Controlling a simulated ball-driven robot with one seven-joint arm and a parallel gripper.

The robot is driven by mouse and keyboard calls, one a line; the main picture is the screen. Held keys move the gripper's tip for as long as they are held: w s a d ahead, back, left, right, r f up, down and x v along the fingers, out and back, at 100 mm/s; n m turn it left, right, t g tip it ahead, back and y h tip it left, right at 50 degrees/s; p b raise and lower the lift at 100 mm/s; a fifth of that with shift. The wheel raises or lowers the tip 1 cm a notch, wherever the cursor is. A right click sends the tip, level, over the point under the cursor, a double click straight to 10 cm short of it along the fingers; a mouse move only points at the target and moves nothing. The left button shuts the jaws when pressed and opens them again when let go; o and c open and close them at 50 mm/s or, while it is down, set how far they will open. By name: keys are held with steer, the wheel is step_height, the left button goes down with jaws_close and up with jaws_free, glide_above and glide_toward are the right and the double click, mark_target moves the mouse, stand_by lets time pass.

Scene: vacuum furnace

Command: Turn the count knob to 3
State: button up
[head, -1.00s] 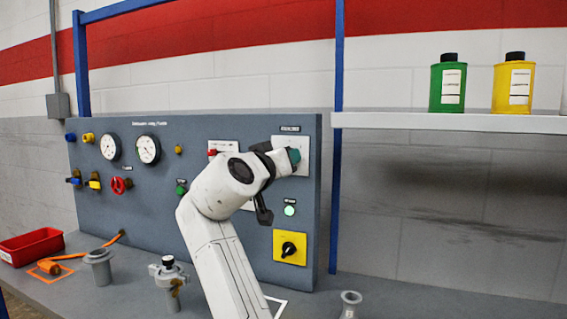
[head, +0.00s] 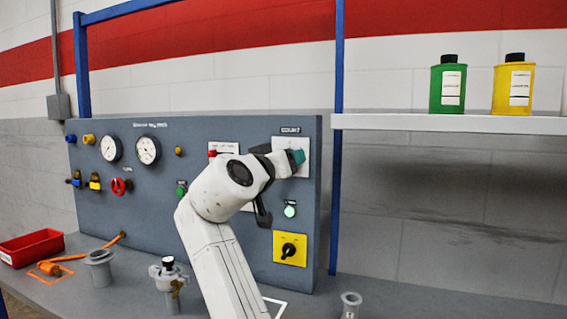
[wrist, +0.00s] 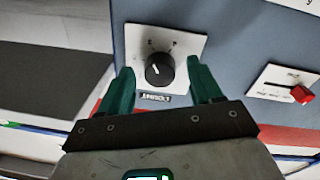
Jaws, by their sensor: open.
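The count knob (wrist: 160,69) is a round black knob on a white square plate (wrist: 188,45), seen upside down in the wrist view. A short white pointer line shows on its face, tilted to the upper left in that view. Marks on the plate around it are too small to read. My gripper (wrist: 161,66) is open, with one teal finger on each side of the knob. I cannot tell whether the fingers touch it. In the head view the plate (head: 303,145) is partly covered by my gripper (head: 297,157), and the knob is hidden.
A red switch (wrist: 302,93) on a white plate sits beside the knob plate. Below it in the head view are a lit green button (head: 290,211) and a yellow plate with a black rotary switch (head: 289,249). A blue post (head: 336,150) stands right of the panel.

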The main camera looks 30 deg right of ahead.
steer(key=v, duration=1)
steer(key=shift+a, duration=0.25)
steer(key=shift+s+a+f, duration=0.1)
